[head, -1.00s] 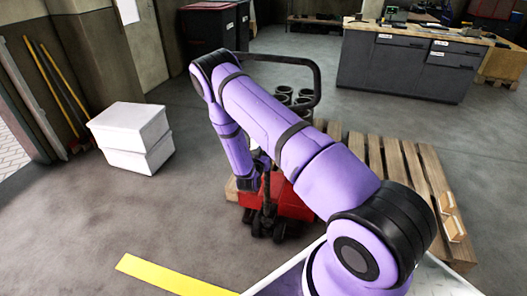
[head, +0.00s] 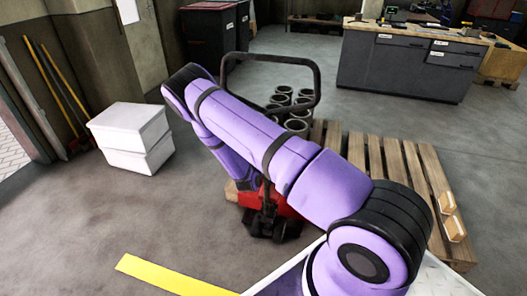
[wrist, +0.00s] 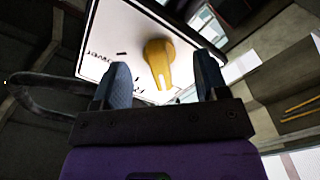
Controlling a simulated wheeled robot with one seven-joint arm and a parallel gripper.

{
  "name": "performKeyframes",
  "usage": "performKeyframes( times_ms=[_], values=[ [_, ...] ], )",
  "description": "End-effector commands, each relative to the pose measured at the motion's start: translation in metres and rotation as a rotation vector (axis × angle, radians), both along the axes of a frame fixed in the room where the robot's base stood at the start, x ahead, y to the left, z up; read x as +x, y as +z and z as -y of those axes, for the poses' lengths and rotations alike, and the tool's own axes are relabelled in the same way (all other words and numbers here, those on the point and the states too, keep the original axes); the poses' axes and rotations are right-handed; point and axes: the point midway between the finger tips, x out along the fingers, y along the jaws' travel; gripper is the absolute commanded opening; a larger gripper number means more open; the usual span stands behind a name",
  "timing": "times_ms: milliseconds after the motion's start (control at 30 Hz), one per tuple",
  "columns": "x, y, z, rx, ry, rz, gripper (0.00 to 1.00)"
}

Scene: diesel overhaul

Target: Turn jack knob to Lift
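The jack knob (wrist: 158,60) is yellow and sits on a white label panel (wrist: 112,42) in the wrist view. Its narrow end points down in the picture, and part of the word "Lower" shows at the panel's left. My gripper (wrist: 163,78) is open, with one finger to each side of the knob's lower end. I cannot tell whether either finger touches it. In the head view the red pallet jack (head: 286,204) stands behind my purple arm, with its black loop handle (head: 318,83) above. The knob and gripper are hidden there.
White boxes (head: 130,125) are stacked at left. A grey workbench (head: 405,65) stands at the back right. The floor between boxes and jack is clear.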

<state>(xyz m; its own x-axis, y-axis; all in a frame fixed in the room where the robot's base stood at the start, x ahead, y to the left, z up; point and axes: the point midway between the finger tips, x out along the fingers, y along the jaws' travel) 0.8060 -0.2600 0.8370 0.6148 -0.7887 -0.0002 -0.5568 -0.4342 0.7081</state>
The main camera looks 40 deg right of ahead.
Motion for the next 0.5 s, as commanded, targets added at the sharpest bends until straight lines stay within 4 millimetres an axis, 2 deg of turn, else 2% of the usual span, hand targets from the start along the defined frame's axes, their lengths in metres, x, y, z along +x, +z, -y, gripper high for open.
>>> performKeyframes(
  times_ms=[33, 100, 500],
  values=[
    [0.0001, 0.0001, 0.0000, 0.000, 0.000, 0.000, 0.79],
    [0.0001, 0.0001, 0.0000, 0.001, 0.000, 0.001, 0.89],
    [0.0002, 0.0001, -0.0001, 0.001, 0.000, 0.001, 0.89]
  ],
)
